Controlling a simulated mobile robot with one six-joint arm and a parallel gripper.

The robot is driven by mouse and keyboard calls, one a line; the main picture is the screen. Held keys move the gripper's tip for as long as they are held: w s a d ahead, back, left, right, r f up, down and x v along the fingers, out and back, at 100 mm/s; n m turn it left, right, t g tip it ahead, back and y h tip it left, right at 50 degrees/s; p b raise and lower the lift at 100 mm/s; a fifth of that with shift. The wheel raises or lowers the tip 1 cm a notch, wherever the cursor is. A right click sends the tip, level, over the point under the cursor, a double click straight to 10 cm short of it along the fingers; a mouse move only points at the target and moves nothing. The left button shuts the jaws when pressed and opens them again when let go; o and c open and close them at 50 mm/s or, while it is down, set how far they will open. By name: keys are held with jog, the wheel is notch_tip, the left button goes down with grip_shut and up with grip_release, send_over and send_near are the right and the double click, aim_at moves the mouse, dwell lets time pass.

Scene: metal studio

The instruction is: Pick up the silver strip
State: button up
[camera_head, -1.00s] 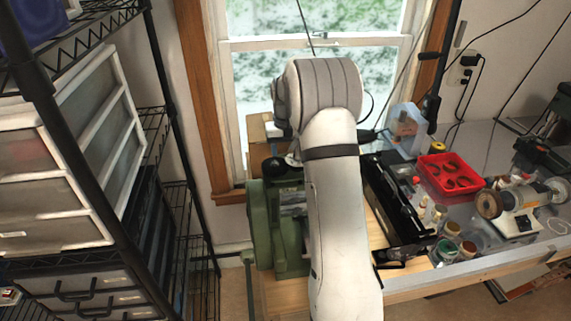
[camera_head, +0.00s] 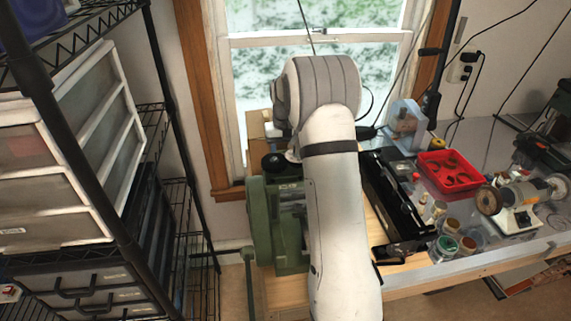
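My white and grey arm stands upright across the middle of the view. My gripper is not visible; the arm may be covering it. I cannot make out a silver strip for certain. A green machine (camera_head: 259,222) with metal parts in its middle stands on the wooden bench, just left of my arm and partly hidden by it.
A black rack with pale drawers (camera_head: 75,160) fills the left side. Right of my arm are a black tray-like case (camera_head: 390,197), a red bin (camera_head: 449,170), several small jars (camera_head: 447,246) and a bench grinder (camera_head: 517,199). A window (camera_head: 255,75) is behind.

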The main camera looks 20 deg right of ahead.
grip_shut()
dwell(0.4)
